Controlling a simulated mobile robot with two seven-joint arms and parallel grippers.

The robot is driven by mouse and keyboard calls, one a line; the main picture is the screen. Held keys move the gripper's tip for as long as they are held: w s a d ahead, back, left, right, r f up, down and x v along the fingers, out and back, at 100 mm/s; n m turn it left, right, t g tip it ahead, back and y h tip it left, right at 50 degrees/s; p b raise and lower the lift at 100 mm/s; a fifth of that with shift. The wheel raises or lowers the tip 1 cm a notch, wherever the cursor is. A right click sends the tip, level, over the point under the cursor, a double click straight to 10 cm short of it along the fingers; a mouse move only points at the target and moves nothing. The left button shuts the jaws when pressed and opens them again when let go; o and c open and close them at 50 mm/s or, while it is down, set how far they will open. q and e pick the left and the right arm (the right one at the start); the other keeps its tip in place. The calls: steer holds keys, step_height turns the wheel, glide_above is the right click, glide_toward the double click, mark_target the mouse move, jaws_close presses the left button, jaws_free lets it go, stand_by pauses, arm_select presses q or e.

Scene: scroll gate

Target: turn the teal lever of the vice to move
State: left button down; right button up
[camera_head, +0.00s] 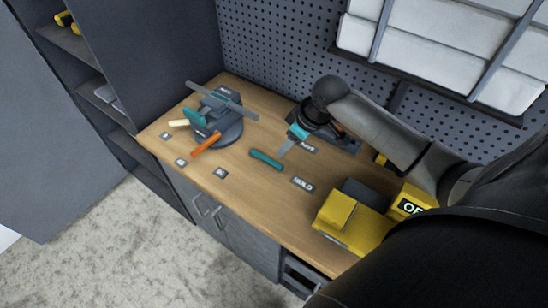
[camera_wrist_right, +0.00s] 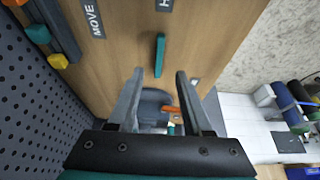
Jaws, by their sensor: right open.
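A teal lever (camera_head: 267,159) lies on the wooden bench; its near end points towards the HOLD label (camera_head: 303,183), and the MOVE label (camera_head: 305,147) is to its right. The lever also shows in the right wrist view (camera_wrist_right: 160,55). The vice (camera_head: 218,127), with a round dark base, stands left of it, with an orange handle (camera_head: 206,145) and another teal part (camera_head: 195,118). My right gripper (camera_head: 285,151) is open and empty, above and right of the teal lever in the head view. My left gripper is not in view.
A yellow and dark box (camera_head: 350,222) stands at the bench's near right. A dark device (camera_head: 345,138) is behind my right gripper, near the pegboard (camera_head: 270,45). Small labels lie in front of the vice. The bench's front middle is mostly clear.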

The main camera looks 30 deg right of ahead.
mark_target(273, 162)
steer(key=b+x, duration=0.1)
steer(key=x, duration=0.8)
steer(key=shift+w+f+b, duration=0.3)
steer(key=shift+f, duration=0.35)
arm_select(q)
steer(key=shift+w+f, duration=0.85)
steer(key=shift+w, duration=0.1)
arm_select(e)
steer(key=shift+a, duration=0.1)
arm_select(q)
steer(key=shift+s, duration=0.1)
arm_select(e)
steer(key=shift+c, duration=0.2)
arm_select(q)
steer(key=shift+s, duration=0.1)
arm_select(e)
jaws_close()
